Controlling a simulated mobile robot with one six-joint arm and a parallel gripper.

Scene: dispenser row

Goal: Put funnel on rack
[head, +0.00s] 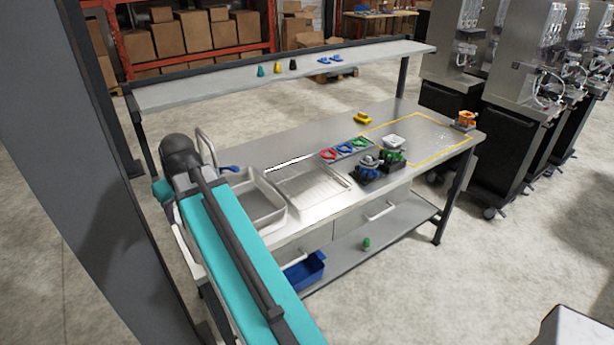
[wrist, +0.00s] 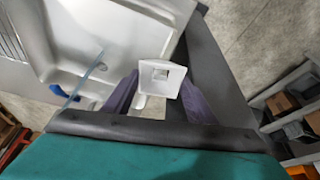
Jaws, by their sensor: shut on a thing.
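A white funnel-like piece with a square opening (wrist: 165,72) sits between the two fingers of my gripper (wrist: 158,92) in the wrist view. My gripper is shut on it, above the corner of the sink area. In the head view my arm hides the gripper and the piece. A ridged draining rack (head: 305,190) lies on the steel bench right of the sink, with nothing seen on it. Its ridges also show at the upper left of the wrist view (wrist: 12,38).
The sink basin (head: 262,205) lies between my arm and the rack, with a tall tap (head: 207,148) behind it. Coloured rings (head: 344,148) and dark devices (head: 368,168) stand right of the rack. A raised shelf (head: 200,90) runs along the back.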

